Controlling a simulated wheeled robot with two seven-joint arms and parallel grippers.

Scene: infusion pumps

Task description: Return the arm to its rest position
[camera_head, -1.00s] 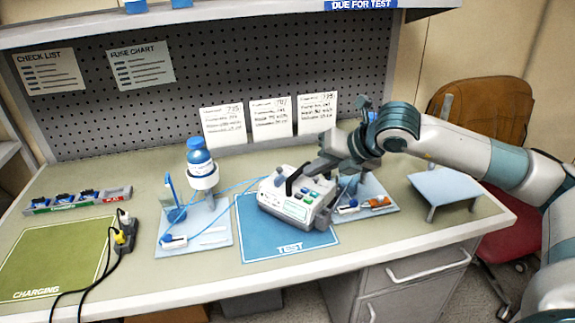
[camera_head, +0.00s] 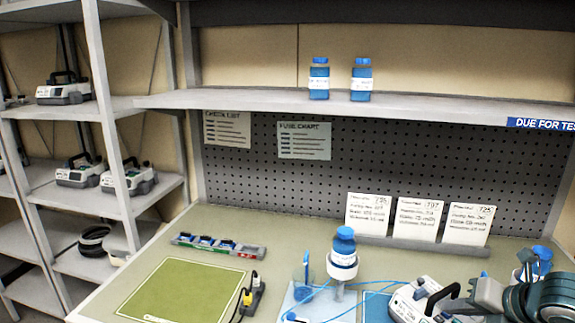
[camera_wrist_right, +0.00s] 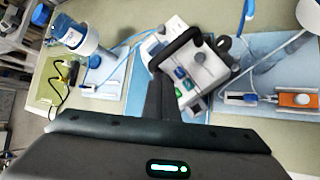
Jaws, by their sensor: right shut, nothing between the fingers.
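My right gripper (camera_head: 458,303) comes in at the lower right of the head view, shut and empty. It is just right of a white infusion pump (camera_head: 408,302) with a dark handle, partly cut off by the frame's bottom edge. In the right wrist view the dark fingers (camera_wrist_right: 163,100) are shut, and the pump (camera_wrist_right: 183,88) with blue and green buttons lies beyond them. Whether fingers and pump touch is unclear. My left gripper is not in view.
An overhead shelf (camera_head: 400,104) carries two bottles. A rack (camera_head: 60,190) with pumps stands far left.

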